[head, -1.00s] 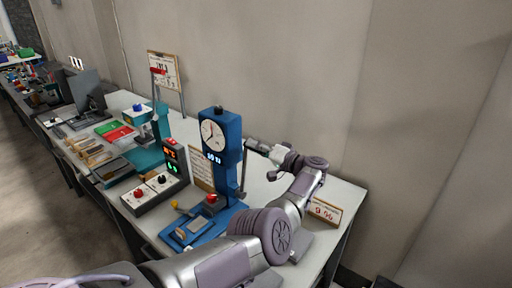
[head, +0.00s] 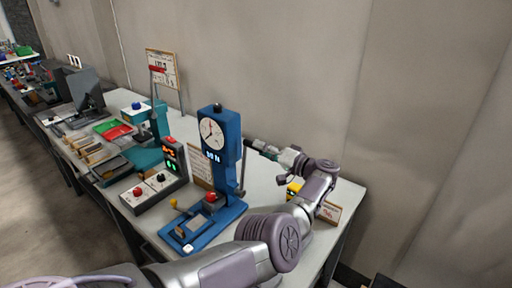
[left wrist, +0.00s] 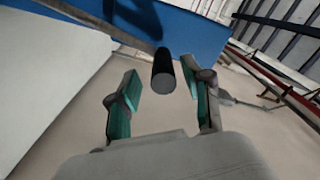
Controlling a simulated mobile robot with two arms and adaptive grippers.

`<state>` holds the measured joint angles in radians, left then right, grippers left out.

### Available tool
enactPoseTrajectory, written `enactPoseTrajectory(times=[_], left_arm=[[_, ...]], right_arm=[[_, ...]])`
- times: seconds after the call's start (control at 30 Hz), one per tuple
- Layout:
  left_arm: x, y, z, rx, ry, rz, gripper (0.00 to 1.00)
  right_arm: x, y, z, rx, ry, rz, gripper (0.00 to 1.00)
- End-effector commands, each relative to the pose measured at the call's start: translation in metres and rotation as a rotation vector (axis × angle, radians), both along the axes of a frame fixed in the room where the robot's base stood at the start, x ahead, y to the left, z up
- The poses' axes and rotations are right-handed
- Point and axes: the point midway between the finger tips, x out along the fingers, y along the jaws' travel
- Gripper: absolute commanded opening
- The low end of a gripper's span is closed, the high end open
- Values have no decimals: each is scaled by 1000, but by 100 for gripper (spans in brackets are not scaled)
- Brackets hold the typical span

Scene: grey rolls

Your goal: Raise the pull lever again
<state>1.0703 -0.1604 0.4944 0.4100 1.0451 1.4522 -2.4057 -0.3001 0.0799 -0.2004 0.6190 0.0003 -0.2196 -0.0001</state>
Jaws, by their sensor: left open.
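The blue press (head: 222,135) with a round dial stands on the white table. Its thin lever rod (head: 242,172) shows at the right side of the column. In the left wrist view, a metal rod with a black cylindrical handle (left wrist: 163,74) reaches in front of the blue body. My left gripper (head: 256,146) is behind and right of the press in the head view. Its green-padded fingers (left wrist: 162,100) are open, with the handle's end between them in the picture; I cannot tell whether they touch it. My right gripper is not in view.
A button box (head: 152,190) and a small display unit stand left of the press. A yellow object (head: 295,188) is partly behind my arm. A framed sign (head: 328,211) stands near the table's right end. The wall is close behind.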

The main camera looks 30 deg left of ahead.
Motion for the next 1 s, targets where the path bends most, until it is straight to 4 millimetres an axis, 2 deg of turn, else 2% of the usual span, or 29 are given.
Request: enactPoseTrajectory(times=[0.03,0.2,0.4,0.6,1.0], left_arm=[[0,-14,-1,-2,1,-4,50],[-3,-49,0,-2,2,-4,50],[-5,-77,-1,-2,2,-2,50],[-6,-86,0,-1,1,-1,50],[-6,-85,-1,-1,1,-1,50]], right_arm=[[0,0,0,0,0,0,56],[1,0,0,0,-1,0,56],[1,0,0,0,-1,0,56],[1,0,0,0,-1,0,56],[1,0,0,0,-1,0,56]])
